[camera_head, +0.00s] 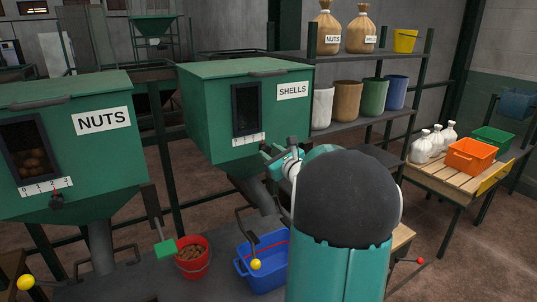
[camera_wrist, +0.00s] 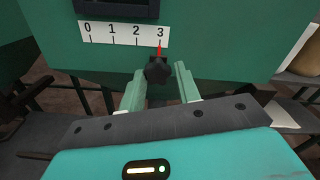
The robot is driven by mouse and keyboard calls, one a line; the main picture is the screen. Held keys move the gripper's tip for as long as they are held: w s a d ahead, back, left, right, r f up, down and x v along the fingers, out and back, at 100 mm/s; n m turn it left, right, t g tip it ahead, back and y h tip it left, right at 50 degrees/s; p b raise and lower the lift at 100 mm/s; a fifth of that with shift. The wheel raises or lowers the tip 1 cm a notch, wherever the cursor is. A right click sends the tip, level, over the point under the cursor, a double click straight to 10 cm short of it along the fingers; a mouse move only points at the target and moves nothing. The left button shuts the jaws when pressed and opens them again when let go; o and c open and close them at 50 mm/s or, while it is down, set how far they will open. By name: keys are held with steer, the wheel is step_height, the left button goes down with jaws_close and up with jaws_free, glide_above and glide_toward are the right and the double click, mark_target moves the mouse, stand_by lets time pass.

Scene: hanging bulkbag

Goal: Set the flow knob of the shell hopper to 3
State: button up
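The shell hopper (camera_head: 215,115) is a green box with a SHELLS label (camera_head: 292,91) and a dark window. Its 0-to-3 scale (camera_head: 235,141) also shows in the wrist view (camera_wrist: 123,34). There the red pointer (camera_wrist: 160,49) stands at 3. The black flow knob (camera_wrist: 157,70) sits just below it. My gripper (camera_wrist: 161,86) is open, with one green finger on either side of the knob. The left finger is close to the knob; a gap shows at the right finger. In the head view my arm hides the knob.
The NUTS hopper (camera_head: 75,140) stands at left with its own scale and knob. Below are a red bucket (camera_head: 193,260), a blue bin (camera_head: 262,276) and a yellow-balled lever (camera_head: 255,264). Shelves with sacks and buckets stand behind; a wooden table (camera_head: 440,180) is at right.

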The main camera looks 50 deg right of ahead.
steer(key=o, duration=0.3)
steer(key=shift+s+d, duration=0.1)
steer(key=shift+d, duration=0.2)
steer(key=shift+a, duration=0.2)
steer(key=v, duration=1.3)
steer(key=shift+s+a, duration=0.15)
steer(key=shift+s, duration=0.2)
